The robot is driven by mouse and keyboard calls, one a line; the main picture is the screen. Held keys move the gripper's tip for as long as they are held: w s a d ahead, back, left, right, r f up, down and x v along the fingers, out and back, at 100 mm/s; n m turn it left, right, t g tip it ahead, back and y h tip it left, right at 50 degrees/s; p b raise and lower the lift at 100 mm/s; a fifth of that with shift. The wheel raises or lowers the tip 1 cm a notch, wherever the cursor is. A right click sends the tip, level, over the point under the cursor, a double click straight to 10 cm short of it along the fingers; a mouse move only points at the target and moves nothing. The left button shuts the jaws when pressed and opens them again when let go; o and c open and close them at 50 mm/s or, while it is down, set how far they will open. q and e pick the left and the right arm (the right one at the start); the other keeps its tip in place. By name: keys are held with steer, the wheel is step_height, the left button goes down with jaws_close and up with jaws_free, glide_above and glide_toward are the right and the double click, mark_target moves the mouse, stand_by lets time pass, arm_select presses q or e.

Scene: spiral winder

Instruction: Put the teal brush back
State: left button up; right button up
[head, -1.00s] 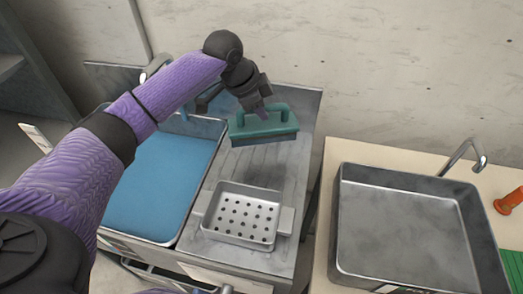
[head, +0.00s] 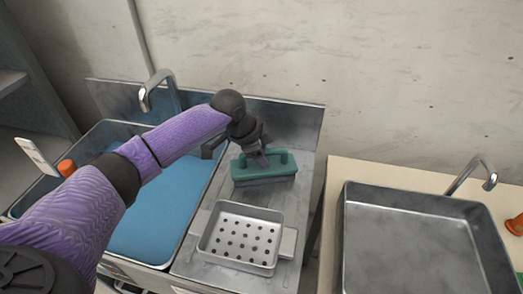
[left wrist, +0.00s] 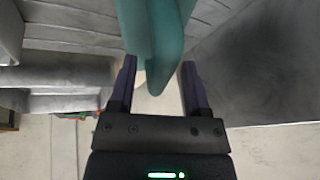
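The teal brush (head: 263,170) has a raised handle and a grey underside. It appears level on the ribbed drainboard (head: 195,255), behind the perforated metal tray (head: 240,236) and apart from it. My left gripper (head: 262,160) is over the brush, at its handle. In the left wrist view the fingers (left wrist: 158,85) stand apart on either side of the teal handle (left wrist: 160,50), with gaps showing beside it, so it looks open. The exact contact under the brush is hard to see. My right gripper is not in view.
A blue-filled basin (head: 150,225) with a tap (head: 155,90) lies left of the drainboard, an orange object (head: 66,168) near its left side. A metal sink (head: 410,240) with another tap (head: 475,172) is at right, past a gap. A wall stands behind.

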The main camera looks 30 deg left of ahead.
arm_select(q)
steer(key=shift+r, duration=0.15)
steer(key=p+v, duration=0.4)
steer(key=v, duration=0.8)
